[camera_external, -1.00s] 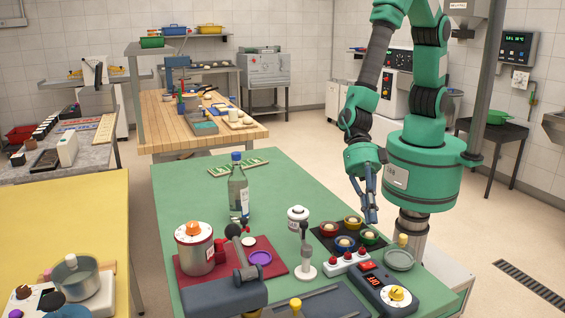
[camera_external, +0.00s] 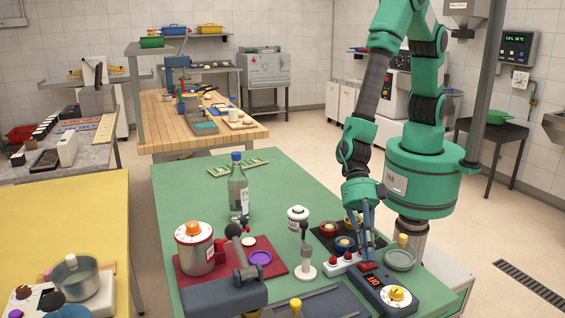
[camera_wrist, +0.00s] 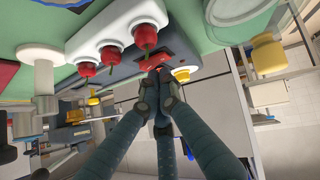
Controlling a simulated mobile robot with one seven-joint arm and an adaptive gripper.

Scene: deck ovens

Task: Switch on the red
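A dark blue control box (camera_external: 369,291) has a small red part (camera_external: 367,266) at its far end, red digits and a white dial with a yellow knob. A white strip (camera_external: 341,268) beside it carries red knobs; three red knobs (camera_wrist: 110,54) show on it in the wrist view. My gripper (camera_external: 368,254) points down by the strip's right end and the box's red part, its fingers drawn together and empty. In the wrist view my fingertips (camera_wrist: 157,76) are just below the red part (camera_wrist: 157,59). Whether they touch it I cannot tell.
A dark tray with coloured bowls (camera_external: 344,243) lies behind the strip, partly hidden by my gripper. A grey-green round dish (camera_external: 400,259) is to the right. A white lever stand (camera_external: 305,266) and white jar (camera_external: 298,219) are left.

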